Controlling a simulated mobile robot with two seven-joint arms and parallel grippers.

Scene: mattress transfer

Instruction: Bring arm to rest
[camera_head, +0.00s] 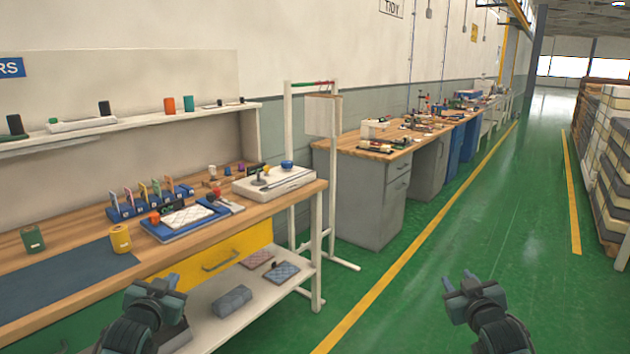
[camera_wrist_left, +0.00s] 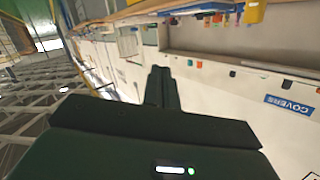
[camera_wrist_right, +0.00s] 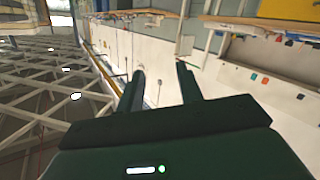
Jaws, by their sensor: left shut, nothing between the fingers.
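My left gripper (camera_head: 160,285) is in front of the workbench, at the lower left of the head view. Its fingers are together with nothing between them, as the left wrist view (camera_wrist_left: 162,85) also shows. My right gripper (camera_head: 461,284) is over the green floor at the lower right of the head view. Its fingers stand apart and empty in the right wrist view (camera_wrist_right: 160,85). Both grippers point up and away from the bench's contents. Neither visibly touches anything.
The wooden workbench (camera_head: 290,205) at left carries a blue tray (camera_head: 187,221), a white box (camera_head: 273,183) and yellow and green spools. A clothes rail (camera_head: 333,200) and a grey cabinet bench (camera_head: 372,197) stand beyond. Stacked mattresses (camera_head: 607,150) are at right. The green aisle is clear.

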